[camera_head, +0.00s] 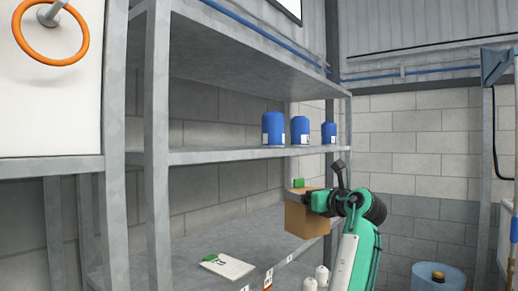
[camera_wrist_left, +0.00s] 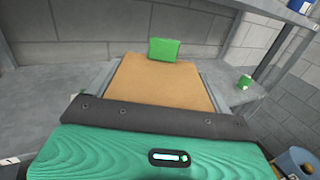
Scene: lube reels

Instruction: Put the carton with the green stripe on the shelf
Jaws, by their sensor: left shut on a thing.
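A brown carton (camera_head: 306,217) is held in my left gripper (camera_head: 308,197) at the front edge of the lower shelf (camera_head: 205,243). In the left wrist view the carton (camera_wrist_left: 160,84) shows its plain brown face, with the gripper's fingers (camera_wrist_left: 162,82) along both sides. A green patch or block (camera_wrist_left: 164,50) shows at the carton's far end; I cannot tell whether it is part of the carton. I cannot tell whether the carton's underside touches the shelf. My right gripper is not in view.
Several blue canisters (camera_head: 273,129) stand on the middle shelf (camera_head: 220,154). A white sheet with green print (camera_head: 228,266) lies on the lower shelf, left of the carton. Two white bottles (camera_head: 321,275) are below it. A blue drum (camera_head: 437,277) stands at lower right. A grey post (camera_head: 157,150) borders the left.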

